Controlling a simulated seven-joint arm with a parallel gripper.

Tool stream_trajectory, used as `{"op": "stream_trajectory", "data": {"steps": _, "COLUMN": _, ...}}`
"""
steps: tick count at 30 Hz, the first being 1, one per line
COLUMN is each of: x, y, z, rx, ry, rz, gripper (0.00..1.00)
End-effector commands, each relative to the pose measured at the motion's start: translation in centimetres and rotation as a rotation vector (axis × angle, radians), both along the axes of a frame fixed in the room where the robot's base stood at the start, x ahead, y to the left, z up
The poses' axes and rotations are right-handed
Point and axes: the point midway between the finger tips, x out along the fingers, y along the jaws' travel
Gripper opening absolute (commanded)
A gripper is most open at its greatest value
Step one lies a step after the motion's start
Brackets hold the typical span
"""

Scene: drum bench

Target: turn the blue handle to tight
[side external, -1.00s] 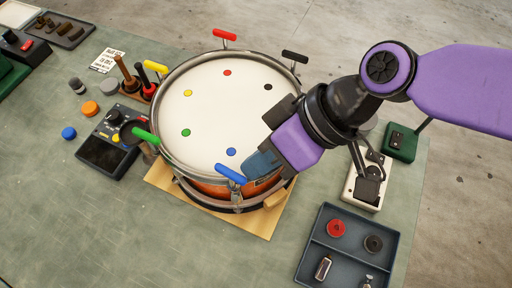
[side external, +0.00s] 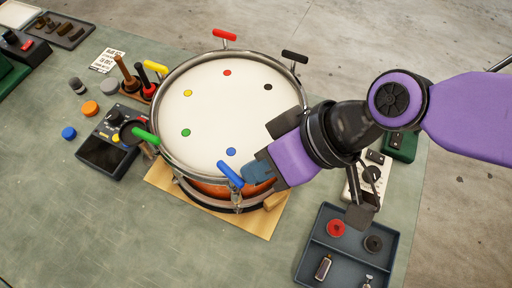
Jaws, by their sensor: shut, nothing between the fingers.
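The blue handle (side external: 230,174) sits on the near rim of the drum (side external: 212,122), above a metal lug, beside the blue dot on the white head. It slants from upper left to lower right. My gripper (side external: 252,174) is shut and empty, just right of the handle. Its tip is close to the handle's right side; I cannot tell whether they touch. The fingers are partly hidden by the gripper body.
Green (side external: 145,136), yellow (side external: 155,66), red (side external: 224,35) and black (side external: 294,56) handles stand around the rim. A grey tray (side external: 318,268) with small parts lies at lower right. A dark device (side external: 105,150) stands left of the drum.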

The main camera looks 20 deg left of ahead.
Motion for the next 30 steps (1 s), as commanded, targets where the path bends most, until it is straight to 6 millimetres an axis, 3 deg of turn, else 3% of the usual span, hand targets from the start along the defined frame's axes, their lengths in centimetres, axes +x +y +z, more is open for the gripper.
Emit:
{"op": "stream_trajectory", "data": {"steps": 1, "x": -0.8, "y": 0.0, "z": -0.1, "rx": -0.005, "ry": 0.004, "rz": -0.005, "gripper": 0.00}}
{"op": "stream_trajectory", "data": {"steps": 16, "x": -2.1, "y": -0.3, "z": -0.1, "rx": -0.006, "ry": 0.005, "rz": -0.017, "gripper": 0.00}}
{"op": "stream_trajectory", "data": {"steps": 30, "x": -2.3, "y": -0.3, "z": -0.1, "rx": -0.006, "ry": 0.005, "rz": -0.081, "gripper": 0.00}}
